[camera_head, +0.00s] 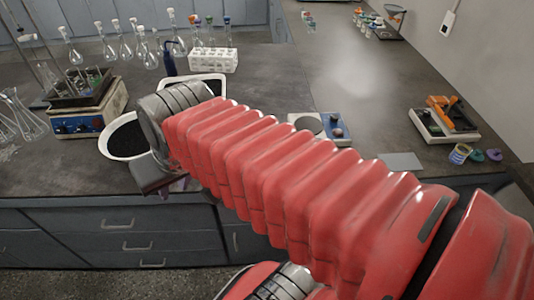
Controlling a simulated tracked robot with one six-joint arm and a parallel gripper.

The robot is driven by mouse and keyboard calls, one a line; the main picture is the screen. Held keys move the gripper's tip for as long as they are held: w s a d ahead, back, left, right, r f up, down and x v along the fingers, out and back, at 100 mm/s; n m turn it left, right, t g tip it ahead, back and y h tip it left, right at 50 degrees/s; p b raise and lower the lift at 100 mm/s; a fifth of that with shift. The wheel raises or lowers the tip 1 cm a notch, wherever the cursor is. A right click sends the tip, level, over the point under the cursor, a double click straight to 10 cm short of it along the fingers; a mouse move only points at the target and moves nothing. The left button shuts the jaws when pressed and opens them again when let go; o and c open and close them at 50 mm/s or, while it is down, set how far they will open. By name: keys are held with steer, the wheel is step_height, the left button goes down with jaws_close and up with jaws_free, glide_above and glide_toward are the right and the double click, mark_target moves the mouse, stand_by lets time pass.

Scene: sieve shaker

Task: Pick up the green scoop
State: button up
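I cannot make out the green scoop for sure. My red arm crosses from the lower right to the left and covers much of the bench front. My gripper (158,180) is at the arm's far end, near the front edge of the bench. Its fingers are mostly hidden, so I cannot tell whether it is open or holds anything.
A white dish of dark grains (126,137) is beside the arm's end. A balance (308,124), a tray with an orange tool (442,124) and a striped cup (459,154) stand right.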

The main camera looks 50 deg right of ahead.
steer(key=w+d+f+m+g, duration=0.1)
steer(key=w+d+f+m, duration=0.15)
steer(key=d+m, duration=0.65)
steer(key=w+d+f+m+g, duration=0.15)
steer(key=w+d+m, duration=0.3)
steer(key=d, duration=0.75)
steer(key=s+d+f+m, duration=0.2)
steer(key=d+m, duration=0.1)
steer(key=d, duration=0.3)
steer(key=s+d+f+m+t+y, duration=0.1)
steer(key=s+d+f+m, duration=0.1)
steer(key=d, duration=0.5)
steer(key=s+d+f+m+t, duration=0.1)
steer(key=s+d+f+m, duration=0.2)
steer(key=d, duration=0.4)
steer(key=f+m, duration=0.1)
steer(key=m, duration=0.1)
steer(key=shift+m+y, duration=0.3)
steer(key=shift+m, duration=0.05)
steer(key=shift+w, duration=0.1)
steer(key=x, duration=0.8)
steer(key=shift+w+a+f, duration=0.1)
steer(key=shift+w+f, duration=0.05)
steer(key=shift+f, duration=0.1)
steer(key=shift+x, duration=2.6)
steer(key=shift+a, duration=0.15)
